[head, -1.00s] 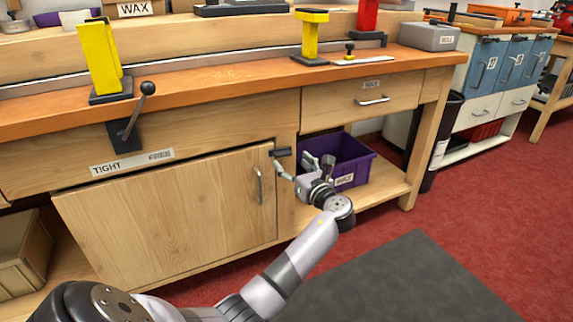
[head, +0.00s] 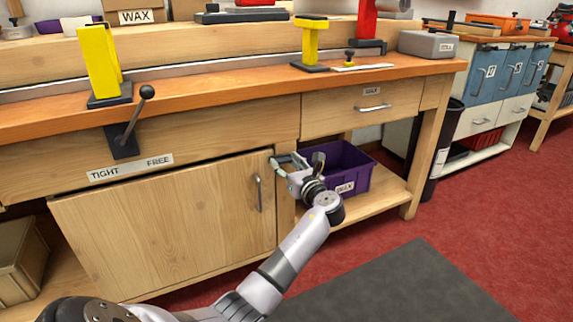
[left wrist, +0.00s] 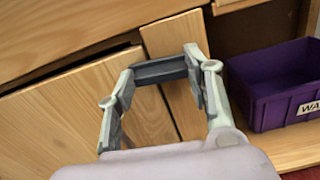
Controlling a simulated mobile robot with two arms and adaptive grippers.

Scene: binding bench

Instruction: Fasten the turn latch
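The turn latch (head: 284,158) is a short dark bar near the upper right corner of the cabinet door (head: 165,220). It lies roughly level at the seam between door and post; how far it overlaps the door I cannot tell. In the left wrist view the latch (left wrist: 160,70) spans the space between the two fingers. My left gripper (head: 287,166) is open, one finger at each end of the latch; contact is unclear. The fingers show spread in the left wrist view (left wrist: 163,80). The door has a metal handle (head: 257,193). My right gripper is not in view.
A purple bin (head: 350,165) stands on the open shelf right of the post, close behind my left gripper. A drawer (head: 340,105) is above the bin.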

